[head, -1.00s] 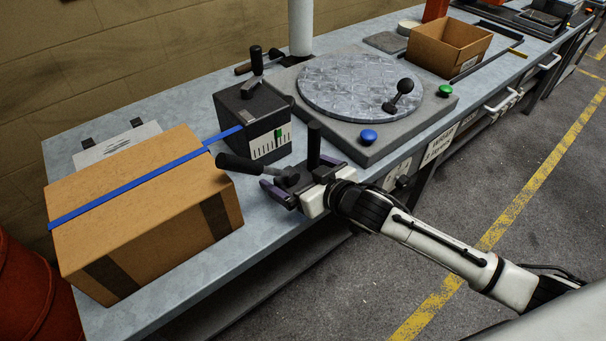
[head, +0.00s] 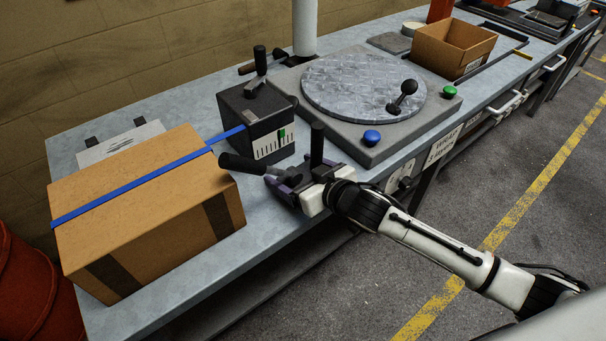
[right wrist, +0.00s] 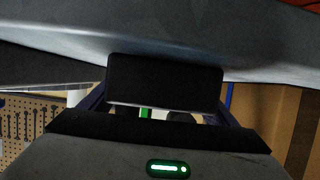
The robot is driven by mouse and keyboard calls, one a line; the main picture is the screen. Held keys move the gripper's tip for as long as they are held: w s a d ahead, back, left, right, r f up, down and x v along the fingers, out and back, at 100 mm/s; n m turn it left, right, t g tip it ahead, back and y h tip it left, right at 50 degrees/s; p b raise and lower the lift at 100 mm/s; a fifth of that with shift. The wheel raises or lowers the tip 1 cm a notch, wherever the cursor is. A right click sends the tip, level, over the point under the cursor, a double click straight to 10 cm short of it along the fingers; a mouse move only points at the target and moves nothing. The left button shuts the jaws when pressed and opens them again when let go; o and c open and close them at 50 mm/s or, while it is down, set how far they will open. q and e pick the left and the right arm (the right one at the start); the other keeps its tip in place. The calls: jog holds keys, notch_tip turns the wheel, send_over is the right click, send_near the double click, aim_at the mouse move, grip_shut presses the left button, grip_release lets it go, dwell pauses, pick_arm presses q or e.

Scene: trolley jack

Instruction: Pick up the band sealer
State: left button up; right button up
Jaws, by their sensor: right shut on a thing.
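The band sealer, as I take it, is a dark tool with a black lever handle (head: 241,164) pointing left and an upright black grip (head: 317,145). It is at the front edge of the bench, right of the carton. My right gripper (head: 285,188) is shut on its body, with dark purple fingers on either side. In the right wrist view a black block (right wrist: 165,80), apparently part of the sealer, fills the space between the fingers. The gripper hides much of the body, so I cannot tell whether it touches the bench. My left gripper is not in view.
A brown carton (head: 150,225) with a blue strap (head: 140,190) stands left on the bench (head: 265,235). Behind the sealer is a dark box with a white scale (head: 274,145). A turntable (head: 350,90) with blue and green buttons is to the right, with an open carton (head: 450,55) beyond.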

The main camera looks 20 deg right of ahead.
aim_at(318, 127)
notch_tip(318, 127, up, 11)
jog(key=p, duration=0.1)
jog(key=shift+f, duration=0.15)
